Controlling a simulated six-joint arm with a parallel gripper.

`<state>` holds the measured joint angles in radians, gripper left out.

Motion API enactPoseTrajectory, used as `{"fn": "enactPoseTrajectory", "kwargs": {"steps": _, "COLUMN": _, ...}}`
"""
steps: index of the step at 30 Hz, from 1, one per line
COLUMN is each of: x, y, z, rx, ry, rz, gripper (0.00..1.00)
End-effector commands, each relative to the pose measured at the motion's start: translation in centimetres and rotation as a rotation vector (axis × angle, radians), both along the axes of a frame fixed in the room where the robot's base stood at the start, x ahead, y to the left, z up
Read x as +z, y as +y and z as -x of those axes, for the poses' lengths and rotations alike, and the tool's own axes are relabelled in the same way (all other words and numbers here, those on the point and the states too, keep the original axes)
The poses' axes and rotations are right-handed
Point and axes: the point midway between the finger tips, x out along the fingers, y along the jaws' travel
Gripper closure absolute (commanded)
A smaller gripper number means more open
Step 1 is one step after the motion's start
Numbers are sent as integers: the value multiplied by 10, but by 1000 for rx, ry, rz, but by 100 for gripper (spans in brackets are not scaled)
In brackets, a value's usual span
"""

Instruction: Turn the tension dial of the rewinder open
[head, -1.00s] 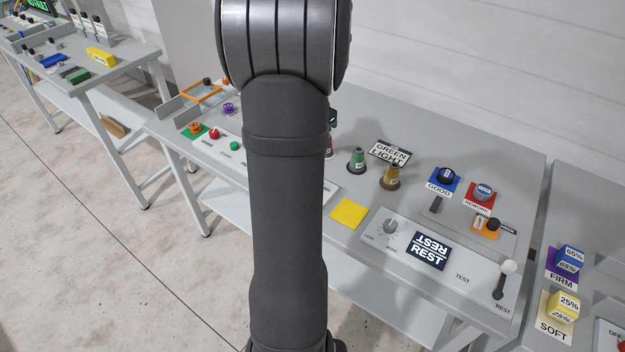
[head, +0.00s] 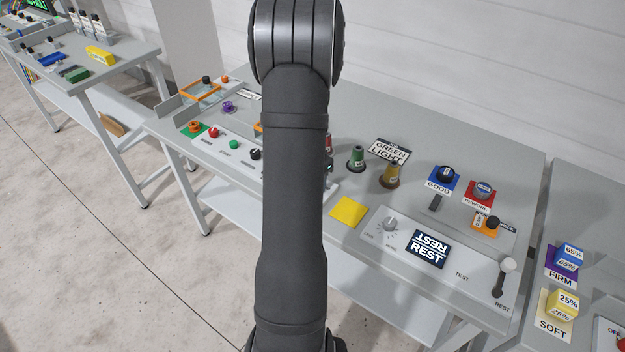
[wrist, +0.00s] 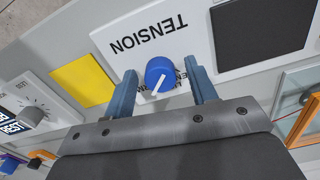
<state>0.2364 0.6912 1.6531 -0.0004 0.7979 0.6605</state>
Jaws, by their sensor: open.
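The tension dial (wrist: 160,72) is a round blue knob with a white pointer bar, set on a white panel (wrist: 195,42) marked TENSION. It shows in the wrist view, with the lettering upside down. My gripper (wrist: 160,70) is open, with one finger on each side of the dial and gaps visible between. The pointer slants in the picture, and part of the small lettering by the dial is hidden. In the head view my arm hides the dial and my gripper.
A dark screen (wrist: 262,32) lies right of the dial in the wrist view. A yellow square (head: 348,211), a grey knob (head: 390,224) and a REST display (head: 428,250) are to the right of my arm.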

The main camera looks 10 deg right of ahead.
Motion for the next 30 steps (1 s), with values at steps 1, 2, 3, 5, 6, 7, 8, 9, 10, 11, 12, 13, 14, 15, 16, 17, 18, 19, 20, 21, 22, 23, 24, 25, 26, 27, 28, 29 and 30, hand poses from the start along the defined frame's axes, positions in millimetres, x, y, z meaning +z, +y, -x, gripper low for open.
{"fn": "enactPoseTrajectory", "kwargs": {"steps": 1, "x": 0, "y": 0, "z": 0, "rx": 0, "ry": 0, "rz": 0, "gripper": 48}}
{"fn": "enactPoseTrajectory", "kwargs": {"steps": 2, "x": 0, "y": 0, "z": 0, "rx": 0, "ry": 0, "rz": 0, "gripper": 48}}
{"fn": "enactPoseTrajectory", "kwargs": {"steps": 3, "x": 0, "y": 0, "z": 0, "rx": 0, "ry": 0, "rz": 0, "gripper": 48}}
{"fn": "enactPoseTrajectory", "kwargs": {"steps": 5, "x": 0, "y": 0, "z": 0, "rx": 0, "ry": 0, "rz": 0, "gripper": 50}}
{"fn": "enactPoseTrajectory", "kwargs": {"steps": 6, "x": 0, "y": 0, "z": 0, "rx": 0, "ry": 0, "rz": 0, "gripper": 58}}
{"fn": "enactPoseTrajectory", "kwargs": {"steps": 7, "x": 0, "y": 0, "z": 0, "rx": 0, "ry": 0, "rz": 0, "gripper": 64}}
{"fn": "enactPoseTrajectory", "kwargs": {"steps": 8, "x": 0, "y": 0, "z": 0, "rx": 0, "ry": 0, "rz": 0, "gripper": 70}}
{"fn": "enactPoseTrajectory", "kwargs": {"steps": 9, "x": 0, "y": 0, "z": 0, "rx": 0, "ry": 0, "rz": 0, "gripper": 77}}
{"fn": "enactPoseTrajectory", "kwargs": {"steps": 10, "x": 0, "y": 0, "z": 0, "rx": 0, "ry": 0, "rz": 0, "gripper": 83}}
{"fn": "enactPoseTrajectory", "kwargs": {"steps": 11, "x": 0, "y": 0, "z": 0, "rx": 0, "ry": 0, "rz": 0, "gripper": 89}}
{"fn": "enactPoseTrajectory", "kwargs": {"steps": 12, "x": 0, "y": 0, "z": 0, "rx": 0, "ry": -1, "rz": 1, "gripper": 93}}
{"fn": "enactPoseTrajectory", "kwargs": {"steps": 13, "x": 0, "y": 0, "z": 0, "rx": 0, "ry": -1, "rz": 1, "gripper": 93}}
{"fn": "enactPoseTrajectory", "kwargs": {"steps": 14, "x": 1, "y": 0, "z": 0, "rx": 0, "ry": -1, "rz": 1, "gripper": 93}}
{"fn": "enactPoseTrajectory", "kwargs": {"steps": 15, "x": 1, "y": 0, "z": 0, "rx": 2, "ry": -1, "rz": 0, "gripper": 93}}
{"fn": "enactPoseTrajectory", "kwargs": {"steps": 16, "x": 1, "y": 0, "z": 0, "rx": 3, "ry": -1, "rz": 0, "gripper": 93}}
{"fn": "enactPoseTrajectory", "kwargs": {"steps": 17, "x": 1, "y": 0, "z": 0, "rx": 6, "ry": -1, "rz": 0, "gripper": 93}}
{"fn": "enactPoseTrajectory", "kwargs": {"steps": 18, "x": 1, "y": 0, "z": 0, "rx": 12, "ry": -1, "rz": 0, "gripper": 93}}
{"fn": "enactPoseTrajectory", "kwargs": {"steps": 19, "x": 1, "y": 0, "z": 0, "rx": 17, "ry": -1, "rz": 0, "gripper": 93}}
{"fn": "enactPoseTrajectory", "kwargs": {"steps": 20, "x": 1, "y": 0, "z": 0, "rx": 24, "ry": -1, "rz": 0, "gripper": 93}}
{"fn": "enactPoseTrajectory", "kwargs": {"steps": 21, "x": 1, "y": 0, "z": 0, "rx": 35, "ry": -1, "rz": 0, "gripper": 93}}
{"fn": "enactPoseTrajectory", "kwargs": {"steps": 22, "x": 1, "y": 0, "z": 0, "rx": 46, "ry": -1, "rz": 0, "gripper": 93}}
{"fn": "enactPoseTrajectory", "kwargs": {"steps": 23, "x": 1, "y": 0, "z": 0, "rx": 58, "ry": -1, "rz": 0, "gripper": 93}}
{"fn": "enactPoseTrajectory", "kwargs": {"steps": 24, "x": 1, "y": 0, "z": 0, "rx": 78, "ry": -1, "rz": 0, "gripper": 93}}
{"fn": "enactPoseTrajectory", "kwargs": {"steps": 25, "x": 1, "y": 0, "z": 0, "rx": 93, "ry": -1, "rz": 0, "gripper": 93}}
{"fn": "enactPoseTrajectory", "kwargs": {"steps": 26, "x": 1, "y": 0, "z": 0, "rx": 112, "ry": -1, "rz": 0, "gripper": 93}}
{"fn": "enactPoseTrajectory", "kwargs": {"steps": 27, "x": 1, "y": 0, "z": 0, "rx": 138, "ry": -1, "rz": 0, "gripper": 93}}
{"fn": "enactPoseTrajectory", "kwargs": {"steps": 28, "x": 1, "y": 0, "z": 0, "rx": 160, "ry": -1, "rz": 0, "gripper": 93}}
{"fn": "enactPoseTrajectory", "kwargs": {"steps": 29, "x": 1, "y": 0, "z": 0, "rx": 184, "ry": -1, "rz": 0, "gripper": 93}}
{"fn": "enactPoseTrajectory", "kwargs": {"steps": 30, "x": 1, "y": 0, "z": 0, "rx": 217, "ry": -1, "rz": 0, "gripper": 93}}
